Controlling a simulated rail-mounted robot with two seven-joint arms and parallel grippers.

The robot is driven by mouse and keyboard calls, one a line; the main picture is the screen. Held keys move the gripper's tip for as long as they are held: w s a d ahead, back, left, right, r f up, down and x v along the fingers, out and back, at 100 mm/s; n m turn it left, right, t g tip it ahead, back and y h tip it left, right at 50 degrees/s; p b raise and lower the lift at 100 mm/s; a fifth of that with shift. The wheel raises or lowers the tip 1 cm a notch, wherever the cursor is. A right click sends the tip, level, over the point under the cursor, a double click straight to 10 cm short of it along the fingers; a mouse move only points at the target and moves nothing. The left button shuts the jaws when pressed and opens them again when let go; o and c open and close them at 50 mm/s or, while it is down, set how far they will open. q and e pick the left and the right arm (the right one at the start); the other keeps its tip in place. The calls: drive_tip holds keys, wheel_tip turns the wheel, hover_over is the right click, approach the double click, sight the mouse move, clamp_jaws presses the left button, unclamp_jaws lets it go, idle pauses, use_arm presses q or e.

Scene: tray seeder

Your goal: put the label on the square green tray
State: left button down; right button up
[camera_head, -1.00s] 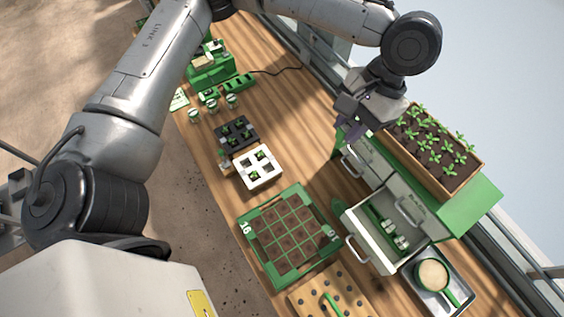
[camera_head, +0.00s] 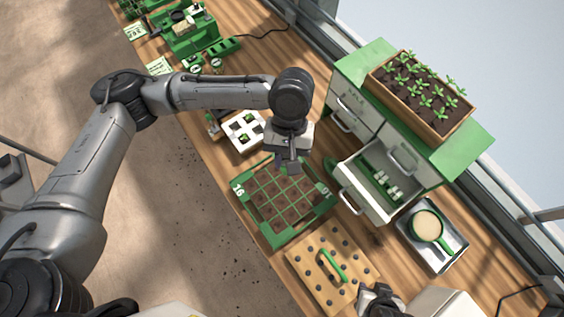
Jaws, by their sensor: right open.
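The square green tray (camera_head: 285,238) lies on the wooden bench in the middle, filled with square cells of dark soil, with white numbers on its rim. My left gripper (camera_head: 289,167) hangs over the tray's far edge; its fingers are dark and seen from above, so its jaws and anything between them cannot be made out. My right gripper (camera_head: 374,291) is open at the bottom edge, by the near corner of the dibble board. A pale printed card (camera_head: 158,66) lies at the bench's left edge, and another card (camera_head: 135,31) lies farther back. I cannot tell which is the label.
The dibble board (camera_head: 308,262) with a green handle lies just nearer than the tray. A cabinet's open drawer (camera_head: 352,203) juts out on the right, holding small bottles. A metal tray (camera_head: 442,258) holds a green-handled cup. A white cell tray (camera_head: 238,138) stands behind the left gripper.

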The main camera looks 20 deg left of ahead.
use_arm(q)
drive_tip(key=s+d+f+n+h+b, duration=0.1)
drive_tip(key=s+d+f+n, duration=0.15)
drive_tip(key=f, duration=0.25)
drive_tip(key=s+d+f+n+t+h+b, duration=0.1)
drive_tip(key=s+d+f+n, duration=0.1)
drive_tip(key=d+f+n, duration=0.15)
drive_tip(key=s+d+f+n+h+b, duration=0.1)
drive_tip(key=s+d+f+n, duration=0.1)
drive_tip(key=f, duration=0.3)
drive_tip(key=n+t+b, duration=0.1)
hover_over(282, 191)
wheel_tip(282, 191, down, 8)
drive_tip(key=shift+f+b, duration=0.45)
drive_tip(key=shift+f, duration=1.65)
drive_tip(key=shift+f, duration=0.1)
drive_tip(key=c, duration=1.1)
unclamp_jaws()
drive_tip(key=shift+o, duration=0.4)
